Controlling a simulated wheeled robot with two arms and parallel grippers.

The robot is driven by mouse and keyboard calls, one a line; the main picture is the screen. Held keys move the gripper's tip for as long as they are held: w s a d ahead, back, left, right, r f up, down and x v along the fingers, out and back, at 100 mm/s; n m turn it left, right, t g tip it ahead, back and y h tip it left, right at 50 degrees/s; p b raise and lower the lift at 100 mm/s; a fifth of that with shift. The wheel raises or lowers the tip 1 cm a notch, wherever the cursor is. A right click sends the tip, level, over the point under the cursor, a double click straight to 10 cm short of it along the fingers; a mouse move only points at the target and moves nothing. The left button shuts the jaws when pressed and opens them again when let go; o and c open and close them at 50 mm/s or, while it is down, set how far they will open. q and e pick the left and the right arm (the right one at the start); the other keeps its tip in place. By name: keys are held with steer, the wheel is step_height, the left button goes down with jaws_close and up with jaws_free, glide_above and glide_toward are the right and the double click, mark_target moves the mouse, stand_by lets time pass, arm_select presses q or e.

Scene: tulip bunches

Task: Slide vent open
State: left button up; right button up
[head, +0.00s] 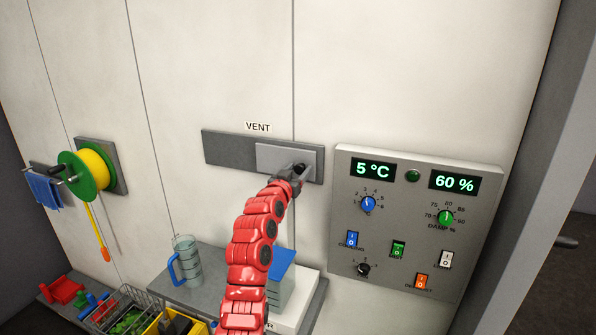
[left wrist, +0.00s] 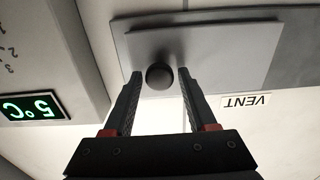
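The vent is a dark grey wall plate (head: 227,149) under a "VENT" label (head: 258,127). Its lighter grey slide panel (head: 280,157) sits at the plate's right end in the head view. A round black knob (left wrist: 159,76) sticks out from the panel. It also shows in the head view (head: 299,168), partly hidden by my left gripper (head: 297,173). In the left wrist view, which is upside down, my left gripper (left wrist: 160,72) is open, with one finger on each side of the knob and a gap on both sides. My right gripper is not in view.
A control panel (head: 413,280) with dials, switches and displays stands just right of the vent. A shelf (head: 160,289) below holds a measuring jug (head: 187,262). A green and yellow reel (head: 90,171) hangs at the left.

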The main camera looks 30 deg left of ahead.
arm_select(q)
jaws_close()
stand_by(1.1)
